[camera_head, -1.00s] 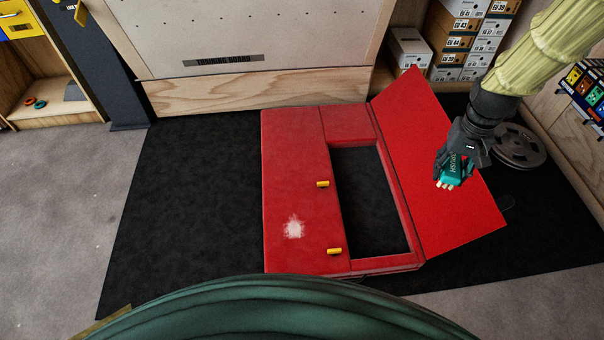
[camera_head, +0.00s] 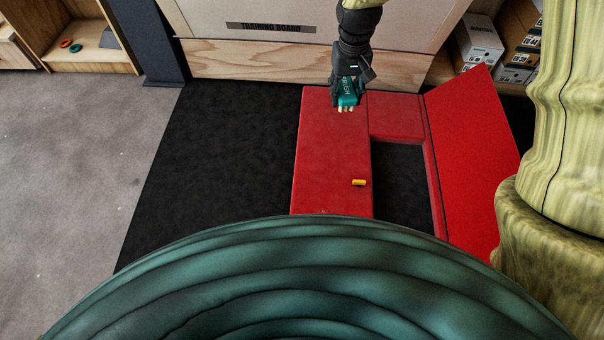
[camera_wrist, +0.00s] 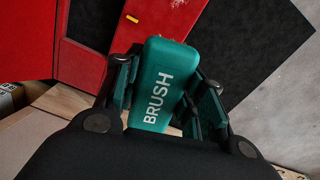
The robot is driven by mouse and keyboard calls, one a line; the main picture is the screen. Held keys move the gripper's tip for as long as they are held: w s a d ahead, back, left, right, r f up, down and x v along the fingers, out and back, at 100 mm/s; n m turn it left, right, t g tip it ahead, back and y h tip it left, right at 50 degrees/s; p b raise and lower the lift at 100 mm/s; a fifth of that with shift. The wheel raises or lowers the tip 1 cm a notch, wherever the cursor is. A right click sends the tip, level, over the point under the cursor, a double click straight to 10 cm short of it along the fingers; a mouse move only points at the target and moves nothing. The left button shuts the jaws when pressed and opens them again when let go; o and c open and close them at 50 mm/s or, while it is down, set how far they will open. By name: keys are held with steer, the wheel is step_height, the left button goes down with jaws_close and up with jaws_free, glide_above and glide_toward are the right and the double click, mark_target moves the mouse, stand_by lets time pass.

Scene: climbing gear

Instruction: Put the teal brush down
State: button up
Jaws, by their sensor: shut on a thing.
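The teal brush (camera_head: 347,100) is held in my gripper (camera_head: 346,92), above the far end of the red panel (camera_head: 322,165) in the head view. Its pale bristles point down toward the panel. In the wrist view the brush (camera_wrist: 160,85) sits between both fingers, with "BRUSH" in white letters on its back. My gripper (camera_wrist: 165,95) is shut on it there. A gap between the brush and the panel cannot be judged surely from these views.
The black mat (camera_head: 220,165) is clear on the left. The wooden training board (camera_head: 300,62) stands behind.

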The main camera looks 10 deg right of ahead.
steer(key=s+a+f+b, duration=0.3)
steer(key=f+b, duration=0.2)
steer(key=f, duration=1.1)
steer(key=s+a+f+n+b, duration=0.1)
steer(key=s+a+f+b, duration=0.2)
steer(key=f, duration=1.3)
steer(key=s+a+f+n+b, duration=0.1)
steer(key=s+a+f+b, duration=0.2)
steer(key=f+b, duration=0.6)
steer(key=shift+s+a+f, duration=0.1)
steer(key=shift+a+f, duration=0.05)
steer(key=shift+f, duration=1.7)
steer(key=shift+s+a+f, duration=0.1)
steer(key=shift+f, duration=1.7)
steer(key=shift+w+f, duration=0.15)
steer(key=shift+f, duration=0.05)
steer(key=b, duration=0.6)
glide_above(317, 182)
steer(key=shift+d+f, duration=0.15)
steer(key=shift+f, duration=0.6)
steer(key=shift+f+b, duration=1.4)
steer(key=shift+f, duration=0.25)
steer(key=shift+f, duration=0.15)
steer(key=o, duration=1.2)
steer(key=shift+f, duration=0.1)
steer(key=shift+o, duration=0.2)
